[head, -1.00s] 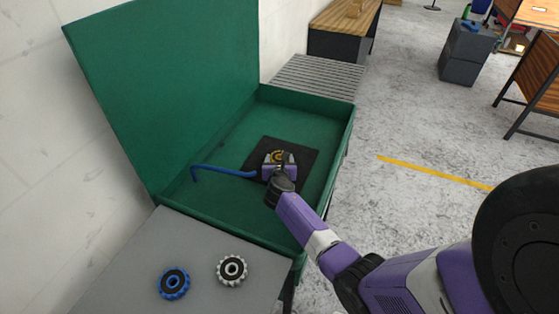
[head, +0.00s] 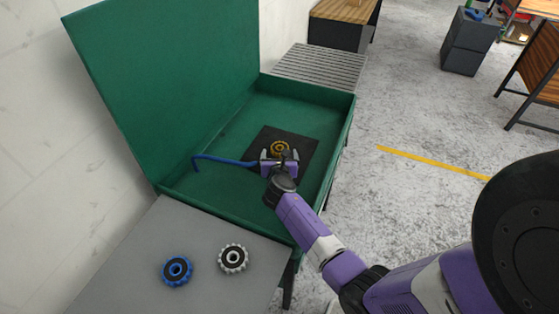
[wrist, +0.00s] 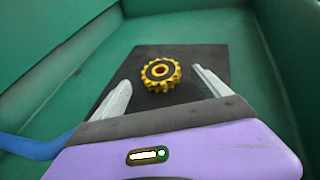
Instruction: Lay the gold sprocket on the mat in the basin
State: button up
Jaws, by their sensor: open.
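The gold sprocket (head: 280,148) lies flat on the black mat (head: 308,146) inside the green basin (head: 225,127). The wrist view shows the sprocket (wrist: 161,74) whole, with its black face and gold hub, and mat (wrist: 205,57) around it. My gripper (head: 279,157) is open and empty. It is on the near side of the sprocket, and in the wrist view its two fingers (wrist: 160,92) stand apart to the left and right, with the sprocket just beyond them.
A blue hose (head: 225,161) crosses the basin left of my gripper. A blue sprocket (head: 177,270) and a white sprocket (head: 233,258) lie on the grey counter (head: 125,262). The basin's raised green lid (head: 165,85) stands at the left. A slatted grey rack (head: 318,68) adjoins the far end.

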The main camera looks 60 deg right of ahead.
jog(key=v, duration=0.7)
jog(key=shift+s+r, duration=0.1)
dwell(0.4)
